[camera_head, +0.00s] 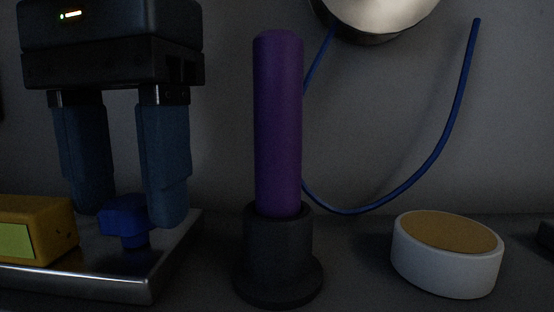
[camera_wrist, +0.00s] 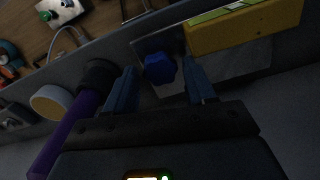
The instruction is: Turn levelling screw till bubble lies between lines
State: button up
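The levelling screw has a blue faceted knob (camera_head: 126,216) on a short stem, standing on a grey metal plate (camera_head: 100,277) at the left. The yellow level (camera_head: 35,228), with a yellow-green window, lies on the plate left of the knob; its bubble and lines cannot be made out. In the wrist view the knob (camera_wrist: 160,68) sits between and just beyond the fingertips, with the level (camera_wrist: 245,25) to its upper right. My gripper (camera_head: 128,212) points down over the knob, its two blue fingers apart on either side. In the wrist view my gripper (camera_wrist: 162,82) shows gaps beside the knob.
A purple rod (camera_head: 278,125) stands upright in a dark flanged holder (camera_head: 278,255), close right of the plate. A white round tub with a tan top (camera_head: 447,253) stands farther right. A blue cable (camera_head: 440,145) hangs behind, below a round metal object (camera_head: 380,15).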

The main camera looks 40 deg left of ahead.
jog(key=shift+o, duration=0.5)
notch_tip(320, 180, up, 2)
jog(key=shift+r+p, duration=0.2)
jog(key=shift+p, duration=0.75)
jog(key=shift+r, duration=1.8)
